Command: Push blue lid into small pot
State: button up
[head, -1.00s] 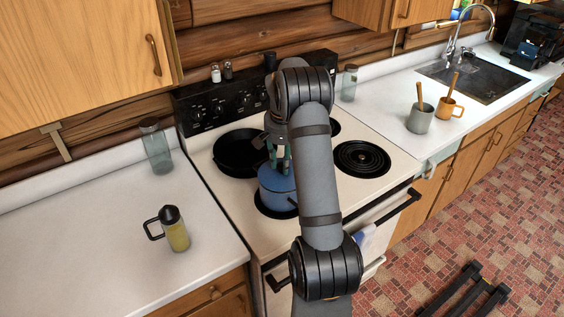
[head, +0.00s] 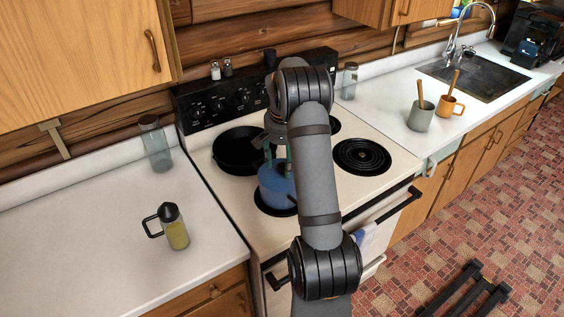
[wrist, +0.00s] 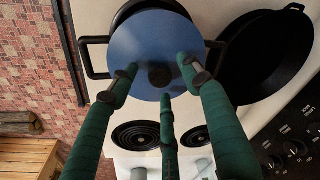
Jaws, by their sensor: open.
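The blue pot (head: 273,189) stands on the front left burner of the stove, partly hidden behind my arm in the head view. In the wrist view the round blue lid (wrist: 140,45) covers the pot's top, with a dark knob at its middle. The pot's black side handles (wrist: 92,57) stick out from under it. My gripper (wrist: 161,80) is open over the lid, its green fingers spread around the knob. The fingertips are at or just above the lid; I cannot tell whether they touch it. How deep the lid sits in the pot is unclear.
A black frying pan (head: 238,150) sits on the burner behind the pot, close to it. The right front burner (head: 362,156) is bare.

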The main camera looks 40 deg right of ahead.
notch_tip(320, 180, up, 12)
jog(key=s+a, duration=0.1)
jog(key=shift+s, duration=0.15)
dwell(0.3)
jog(key=shift+f, duration=0.1)
send_near(282, 176)
jog(key=f, duration=0.1)
jog(key=w+d+f, duration=0.1)
jog(key=f, duration=0.1)
jog(key=w+f, duration=0.1)
jog(key=f, duration=0.1)
jog(key=shift+d+f, duration=0.1)
jog(key=shift+d, duration=0.3)
jog(key=shift+w+r+p, duration=0.1)
jog(key=shift+r+p, duration=0.35)
jog(key=shift+p, duration=0.05)
jog(key=shift+r, duration=0.1)
